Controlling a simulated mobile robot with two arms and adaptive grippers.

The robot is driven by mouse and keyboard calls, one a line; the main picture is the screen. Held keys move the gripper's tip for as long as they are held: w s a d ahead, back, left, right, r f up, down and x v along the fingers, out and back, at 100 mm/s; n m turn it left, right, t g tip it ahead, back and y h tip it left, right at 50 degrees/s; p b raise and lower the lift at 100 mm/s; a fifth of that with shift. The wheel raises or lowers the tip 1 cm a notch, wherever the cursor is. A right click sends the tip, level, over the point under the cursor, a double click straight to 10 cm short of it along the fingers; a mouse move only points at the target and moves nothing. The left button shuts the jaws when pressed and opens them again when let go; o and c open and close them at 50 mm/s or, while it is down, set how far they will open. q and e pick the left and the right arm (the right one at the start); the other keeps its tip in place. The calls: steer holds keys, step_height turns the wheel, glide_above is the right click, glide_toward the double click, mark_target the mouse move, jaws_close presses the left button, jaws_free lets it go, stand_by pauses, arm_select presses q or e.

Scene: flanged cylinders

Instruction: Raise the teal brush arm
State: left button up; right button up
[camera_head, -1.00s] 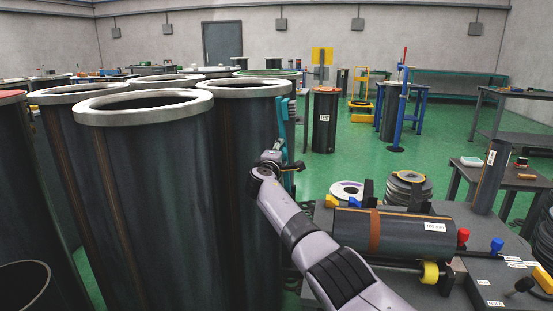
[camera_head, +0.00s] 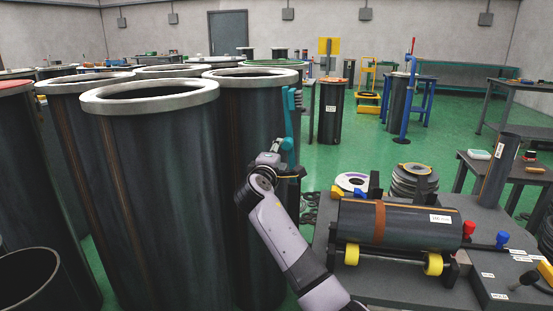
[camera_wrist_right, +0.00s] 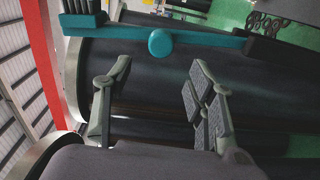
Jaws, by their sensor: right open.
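The teal brush arm (camera_head: 290,120) hangs upright beside the rim of a tall dark cylinder (camera_head: 252,130) in the head view. In the right wrist view the teal arm (camera_wrist_right: 205,34) crosses the top of the picture, with a round teal knob (camera_wrist_right: 160,42) and a dark-bristled brush end (camera_wrist_right: 82,14). My right gripper (camera_head: 290,172) is at the lower part of the teal arm in the head view. In the wrist view its fingers (camera_wrist_right: 160,90) are spread and empty, and the knob shows beyond the gap between them. My left gripper is not in view.
Several tall flanged cylinders (camera_head: 150,95) crowd the left.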

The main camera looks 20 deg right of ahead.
steer(key=shift+v, duration=0.95)
